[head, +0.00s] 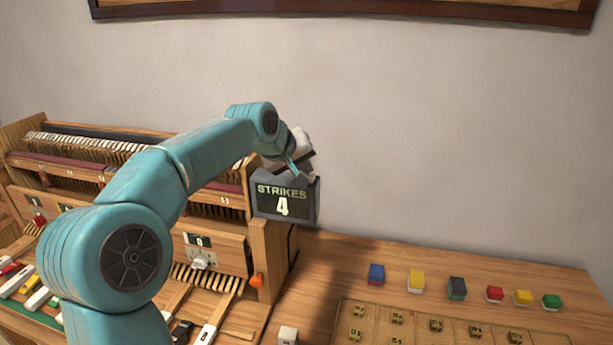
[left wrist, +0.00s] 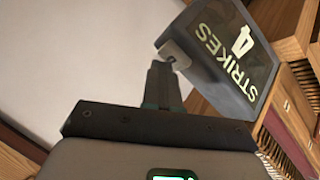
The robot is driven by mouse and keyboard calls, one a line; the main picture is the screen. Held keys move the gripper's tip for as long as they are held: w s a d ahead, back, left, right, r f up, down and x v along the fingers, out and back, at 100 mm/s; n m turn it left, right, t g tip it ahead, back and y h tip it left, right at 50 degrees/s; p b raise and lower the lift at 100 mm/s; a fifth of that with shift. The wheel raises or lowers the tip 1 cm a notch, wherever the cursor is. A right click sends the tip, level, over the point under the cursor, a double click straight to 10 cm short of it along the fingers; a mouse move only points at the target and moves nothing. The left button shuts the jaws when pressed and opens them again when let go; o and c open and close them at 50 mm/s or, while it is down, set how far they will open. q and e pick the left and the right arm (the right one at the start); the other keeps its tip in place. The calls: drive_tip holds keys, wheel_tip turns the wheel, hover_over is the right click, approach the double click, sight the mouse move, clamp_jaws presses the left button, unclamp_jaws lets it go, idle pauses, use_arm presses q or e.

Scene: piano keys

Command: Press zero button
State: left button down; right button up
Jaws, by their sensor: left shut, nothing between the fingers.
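The strikes counter (head: 284,199) is a dark grey box on the right end of the wooden piano mechanism, with "STRIKES 4" on its face. It also shows tilted in the left wrist view (left wrist: 228,45). My left gripper (head: 297,168) is shut and empty, at the counter's top. In the left wrist view its closed fingers (left wrist: 163,72) point at a small light grey end piece (left wrist: 174,54) on the counter's edge. They look very close; I cannot tell whether they touch. No button marked zero can be made out. My right gripper is not in view.
My left arm hides part of the piano mechanism (head: 245,243). An orange knob (head: 256,281) sits below the counter. Several coloured blocks, one yellow (head: 416,281), stand on the table at right, behind a tray (head: 455,311).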

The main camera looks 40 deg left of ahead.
use_arm(q)
drive_tip(key=shift+f, duration=0.2)
drive_tip(key=shift+r, duration=0.1)
drive_tip(key=shift+r+p, duration=0.7)
drive_tip(key=shift+r, duration=0.05)
wheel_tip(320, 180, up, 3)
drive_tip(key=p, duration=0.2)
drive_tip(key=shift+p, duration=0.35)
drive_tip(key=shift+r, duration=0.25)
drive_tip(key=shift+w+r, duration=0.1)
drive_tip(key=shift+r, duration=0.6)
drive_tip(key=shift+r, duration=0.1)
